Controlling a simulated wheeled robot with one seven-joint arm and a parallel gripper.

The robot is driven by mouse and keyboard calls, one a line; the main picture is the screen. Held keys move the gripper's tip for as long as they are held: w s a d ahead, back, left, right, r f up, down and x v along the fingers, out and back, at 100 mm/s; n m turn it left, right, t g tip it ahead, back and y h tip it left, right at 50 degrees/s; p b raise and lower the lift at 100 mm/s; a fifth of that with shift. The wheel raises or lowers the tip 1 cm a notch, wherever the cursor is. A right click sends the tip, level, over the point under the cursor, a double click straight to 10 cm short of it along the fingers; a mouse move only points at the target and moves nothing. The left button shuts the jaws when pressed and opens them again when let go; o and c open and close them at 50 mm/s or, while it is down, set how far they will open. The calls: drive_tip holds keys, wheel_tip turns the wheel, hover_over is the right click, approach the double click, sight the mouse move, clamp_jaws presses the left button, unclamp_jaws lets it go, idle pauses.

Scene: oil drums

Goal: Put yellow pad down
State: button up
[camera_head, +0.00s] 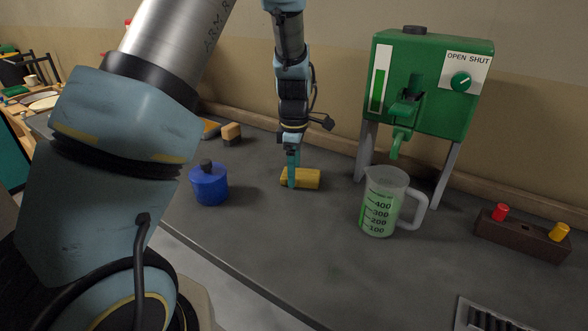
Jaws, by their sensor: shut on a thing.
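The yellow pad (309,179) is a small yellow block low over the grey bench, or touching it; I cannot tell if there is a gap below it. My gripper (292,180) points straight down with its teal fingers shut on the left part of the pad. One finger covers a strip of the pad's front, and the far finger is hidden.
A blue canister (210,185) with a dark cap stands left of the pad. A measuring jug (384,202) with green liquid stands right, near the green dispenser (425,85). A brown block (523,233) with red and yellow pegs is far right.

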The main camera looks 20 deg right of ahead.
drive_tip(key=shift+f, duration=0.15)
drive_tip(key=o, duration=1.4)
wheel_tip(320, 180, up, 12)
drive_tip(key=b, duration=0.1)
drive_tip(key=s+a+m, duration=0.1)
drive_tip(key=a+m, duration=0.2)
drive_tip(key=a, duration=0.4)
drive_tip(key=s+a+f+m, duration=0.1)
drive_tip(key=a+m, duration=0.1)
drive_tip(key=a, duration=0.5)
drive_tip(key=s+a+f+m, duration=0.1)
drive_tip(key=s+a+m, duration=0.1)
drive_tip(key=a, duration=0.5)
drive_tip(key=shift+a+f+m+t, duration=0.1)
drive_tip(key=shift+a+m+t, duration=0.25)
drive_tip(key=shift+m, duration=0.45)
drive_tip(key=s+a+f+m, duration=0.1)
drive_tip(key=s+a+m, duration=0.3)
drive_tip(key=s+a, duration=0.1)
drive_tip(key=shift+s+a+f+m+t, duration=0.15)
drive_tip(key=shift+a+m+t, duration=0.3)
drive_tip(key=shift+a, duration=0.1)
